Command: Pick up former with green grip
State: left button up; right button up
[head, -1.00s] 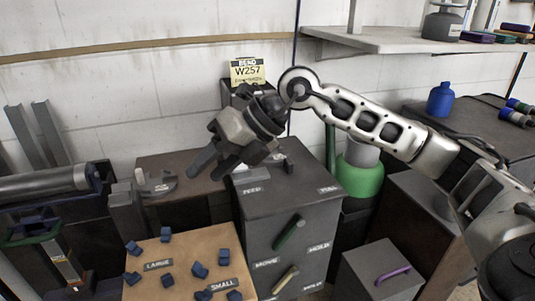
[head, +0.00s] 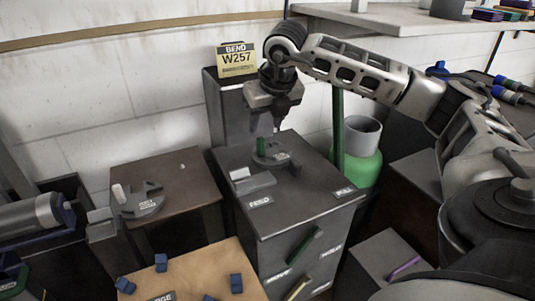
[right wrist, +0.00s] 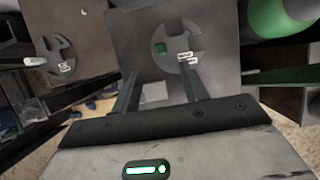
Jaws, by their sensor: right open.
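The former with the green grip (head: 279,156) is a dark grey disc with a small label. It lies on top of the grey cabinet (head: 300,205), and its green grip (head: 262,146) stands upright. In the right wrist view the same former (right wrist: 183,62) shows with its green grip (right wrist: 159,48) just beyond the fingertips. My right gripper (head: 281,122) points down above the former. Its two fingers are apart with nothing between them, as the right wrist view also shows (right wrist: 159,76).
A similar former with a pale grip (head: 143,202) lies on the brown table (head: 185,175) at left. A sign reading W257 (head: 237,60) stands behind my gripper. A green cylinder (head: 362,168) stands right of the cabinet. Blue blocks (head: 161,262) lie on a tan board.

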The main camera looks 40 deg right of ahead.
aim_at(261, 138)
jog(key=x, duration=0.8)
jog(key=shift+w+d+r+p, duration=0.15)
jog(key=shift+p, duration=0.2)
grip_shut()
jog(key=shift+w+r, duration=0.1)
jog(key=shift+r, duration=0.1)
dwell(0.8)
